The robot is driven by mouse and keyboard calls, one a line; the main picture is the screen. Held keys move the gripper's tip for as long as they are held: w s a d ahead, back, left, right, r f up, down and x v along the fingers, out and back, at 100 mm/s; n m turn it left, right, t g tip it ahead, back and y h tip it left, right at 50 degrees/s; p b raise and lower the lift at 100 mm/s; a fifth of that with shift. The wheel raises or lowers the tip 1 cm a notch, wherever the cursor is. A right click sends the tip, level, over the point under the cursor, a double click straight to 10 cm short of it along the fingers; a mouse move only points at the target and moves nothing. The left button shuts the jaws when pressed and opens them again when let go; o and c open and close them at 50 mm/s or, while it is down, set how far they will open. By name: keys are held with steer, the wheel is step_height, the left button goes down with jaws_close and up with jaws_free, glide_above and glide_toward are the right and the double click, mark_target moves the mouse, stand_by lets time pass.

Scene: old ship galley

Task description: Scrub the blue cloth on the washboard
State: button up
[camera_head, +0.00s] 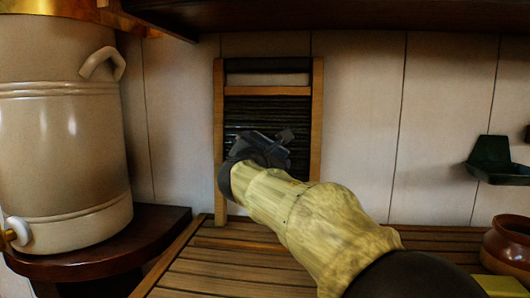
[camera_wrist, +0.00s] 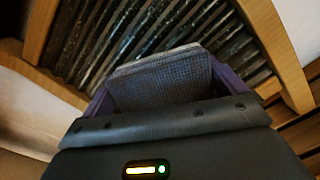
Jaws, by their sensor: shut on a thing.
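The washboard (camera_head: 317,125) stands upright against the white plank wall, with a wooden frame and dark ridged panel. In the wrist view its ridges (camera_wrist: 90,40) fill the top of the picture. My gripper (camera_head: 283,137) is in front of the lower part of the ridged panel. The wrist view shows my gripper (camera_wrist: 163,90) shut on the blue cloth (camera_wrist: 165,77), which looks dark grey-blue and woven. The cloth is at or very near the ridges; I cannot tell whether it touches. In the head view my arm and gripper hide the cloth.
A slatted wooden counter (camera_head: 215,262) lies below the washboard. A large cream urn (camera_head: 65,130) stands on a dark round shelf (camera_head: 150,235) at left. A green wall holder (camera_head: 495,160), a brown pot (camera_head: 508,245) and a yellow item (camera_head: 500,286) are at right.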

mark_target(269, 118)
steer(key=shift+r, duration=0.1)
steer(key=shift+w+r+p, duration=0.15)
steer(key=shift+r+p, duration=0.65)
steer(key=shift+r, duration=0.1)
steer(key=shift+w+r+p, duration=0.1)
steer(key=shift+r+p, duration=0.7)
steer(key=shift+r, duration=0.1)
steer(key=shift+r, duration=0.1)
steer(key=shift+w+d+r+p, duration=0.1)
steer(key=shift+w+r+p, duration=0.05)
steer(key=shift+r+p, duration=1.55)
steer(key=shift+s+b, duration=0.3)
steer(key=shift+r+b+v, duration=0.2)
steer(key=shift+b+v, duration=0.15)
steer(key=shift+v, duration=1)
steer(key=shift+r+b+v, duration=0.2)
steer(key=shift+b+v, duration=0.1)
steer(key=shift+v, duration=1.05)
